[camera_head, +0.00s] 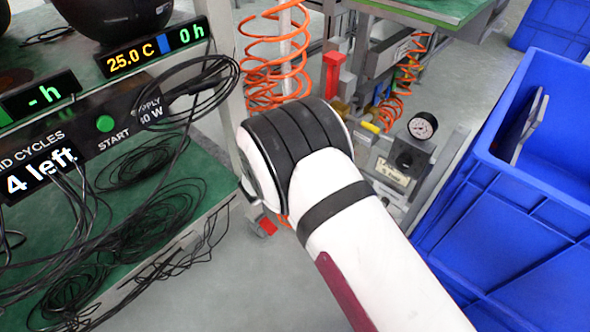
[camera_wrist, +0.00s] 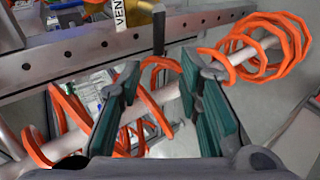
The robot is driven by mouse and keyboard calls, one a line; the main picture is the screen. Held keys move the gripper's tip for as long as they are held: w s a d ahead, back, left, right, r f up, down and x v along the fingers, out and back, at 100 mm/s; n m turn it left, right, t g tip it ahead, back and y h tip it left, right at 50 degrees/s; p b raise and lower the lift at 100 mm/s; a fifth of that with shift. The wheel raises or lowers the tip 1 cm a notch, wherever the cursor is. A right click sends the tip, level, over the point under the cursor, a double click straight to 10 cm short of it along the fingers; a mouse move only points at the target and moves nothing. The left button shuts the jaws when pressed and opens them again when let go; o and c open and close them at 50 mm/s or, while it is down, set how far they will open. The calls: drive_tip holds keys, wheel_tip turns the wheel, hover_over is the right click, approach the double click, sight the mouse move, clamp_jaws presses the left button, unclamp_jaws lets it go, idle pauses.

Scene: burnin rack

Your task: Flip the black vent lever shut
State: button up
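The black vent lever (camera_wrist: 158,32) shows in the wrist view as a narrow dark bar, upright in the picture, in front of a grey metal rail. A white label reading "VEN" (camera_wrist: 121,10), cut off by the top edge, is just left of it. My gripper (camera_wrist: 160,85) is open and empty, with its two green-padded fingers apart. The lever is beyond the fingertips, roughly in line with the gap between them. I cannot tell whether anything touches it. In the head view I cannot make out the lever, and my gripper is not visible.
Orange coiled hoses (camera_wrist: 262,45) lie around the fingers in the wrist view. The grey drilled rail (camera_wrist: 60,62) crosses behind. In the head view, a control panel (camera_head: 105,123) and loose black cables are left, a pressure gauge (camera_head: 423,125) and blue crates (camera_head: 500,215) right.

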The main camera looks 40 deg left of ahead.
drive_tip(key=shift+v, duration=2.15)
